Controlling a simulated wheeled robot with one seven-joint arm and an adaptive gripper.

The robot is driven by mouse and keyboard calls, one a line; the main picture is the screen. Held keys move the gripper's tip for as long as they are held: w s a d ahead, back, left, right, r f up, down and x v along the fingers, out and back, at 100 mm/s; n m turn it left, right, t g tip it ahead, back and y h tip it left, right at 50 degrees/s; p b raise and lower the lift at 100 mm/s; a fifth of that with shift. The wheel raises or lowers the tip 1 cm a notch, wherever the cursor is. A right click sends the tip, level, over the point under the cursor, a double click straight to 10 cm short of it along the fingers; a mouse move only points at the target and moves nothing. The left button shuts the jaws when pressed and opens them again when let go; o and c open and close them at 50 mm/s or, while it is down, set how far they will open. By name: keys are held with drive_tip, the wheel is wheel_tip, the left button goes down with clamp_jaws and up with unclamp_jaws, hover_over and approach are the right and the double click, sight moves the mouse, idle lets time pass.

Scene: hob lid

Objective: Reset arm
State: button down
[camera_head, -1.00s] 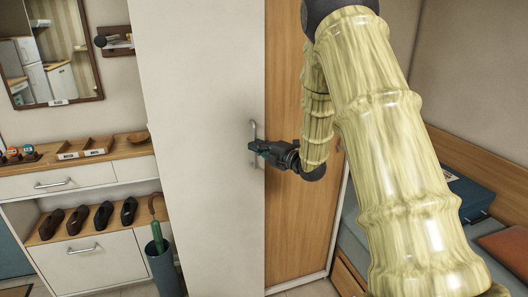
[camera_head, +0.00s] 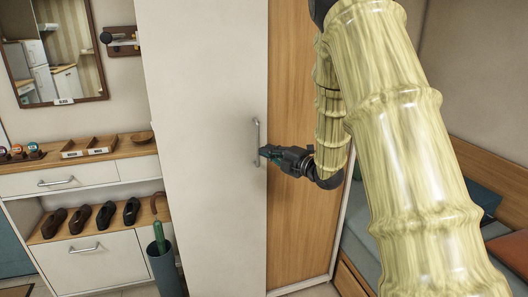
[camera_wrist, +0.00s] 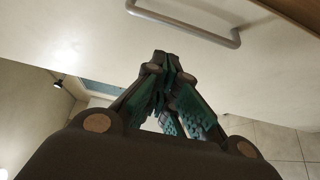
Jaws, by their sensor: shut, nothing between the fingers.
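My gripper (camera_head: 270,154) is in front of the tall white cabinet door (camera_head: 205,110), close to its vertical metal handle (camera_head: 256,141). Its fingers are shut with nothing between them. In the wrist view my gripper (camera_wrist: 163,62) points toward the door face, and the handle (camera_wrist: 190,22) shows beyond the fingertips, apart from them. In the head view I cannot tell the exact gap between fingertips and handle. My arm reaches down from the top right.
A wooden cabinet side (camera_head: 296,220) stands right of the door. A shoe cabinet (camera_head: 85,180) with several shoes is at left, beside an umbrella stand (camera_head: 163,268). A mirror (camera_head: 55,50) hangs above. A bench with cushions (camera_head: 512,250) lies at right.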

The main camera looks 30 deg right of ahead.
drive_tip(key=d+b+v, duration=0.1)
drive_tip(key=v, duration=0.5)
drive_tip(key=shift+s, duration=0.2)
drive_tip(key=shift+d, duration=0.1)
drive_tip(key=s+a+f+m+g+h, duration=0.1)
drive_tip(key=s+a+f+m+g, duration=0.2)
drive_tip(key=f, duration=0.9)
drive_tip(key=s+a+f+m+g+h, duration=0.25)
drive_tip(key=a+f+m, duration=0.25)
drive_tip(key=f, duration=0.6)
drive_tip(key=s+a+f+m+g+h, duration=0.15)
drive_tip(key=s+a+f+m, duration=0.25)
drive_tip(key=f, duration=0.8)
drive_tip(key=s+a+f+m+g, duration=0.3)
drive_tip(key=s+f, duration=0.3)
drive_tip(key=s, duration=0.4)
drive_tip(key=s+a+f+m+g, duration=0.3)
drive_tip(key=s+a+f, duration=0.2)
drive_tip(key=s, duration=0.6)
drive_tip(key=s+a+f+m+g, duration=0.4)
drive_tip(key=s+a+f, duration=0.1)
drive_tip(key=s, duration=0.6)
drive_tip(key=shift+a+f, duration=0.25)
drive_tip(key=shift+f, duration=0.6)
drive_tip(key=c, duration=2.2)
unclamp_jaws()
drive_tip(key=shift+s, duration=0.1)
